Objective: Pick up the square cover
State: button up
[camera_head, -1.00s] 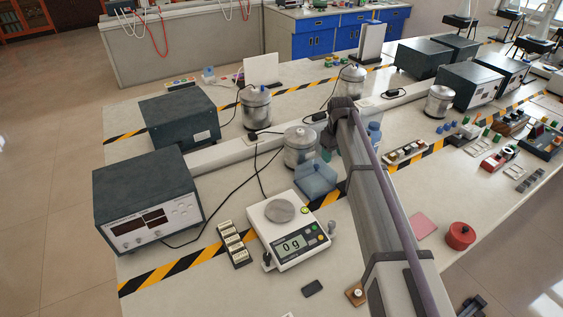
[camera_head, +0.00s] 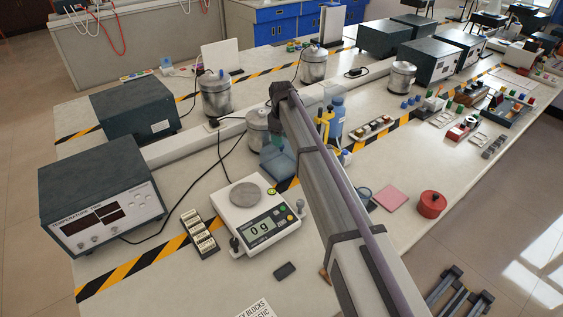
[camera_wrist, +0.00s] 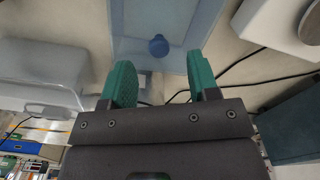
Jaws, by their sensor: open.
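The square cover (camera_head: 281,163) is a translucent blue, square piece lying on the bench behind the digital scale, partly hidden by my arm in the head view. In the wrist view the cover (camera_wrist: 205,22) fills the top middle, with its round blue knob (camera_wrist: 158,45) facing me. My gripper (camera_wrist: 159,66) has two green fingers, spread open and empty. In the picture, the knob lies just beyond the fingertips, between their lines. I cannot tell the exact gap, and no contact shows.
The white scale (camera_head: 277,234), reading 0 g, stands in front of the cover. A metal can (camera_head: 258,127) stands close behind it, and a blue bottle (camera_head: 337,118) to the right. A black cable (camera_head: 222,165) runs nearby.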

aim_at(281, 157)
notch_tip(281, 157, down, 5)
jog(key=b, duration=0.3)
jog(key=shift+w+r, duration=0.1)
jog(key=shift+r, duration=0.35)
grip_shut()
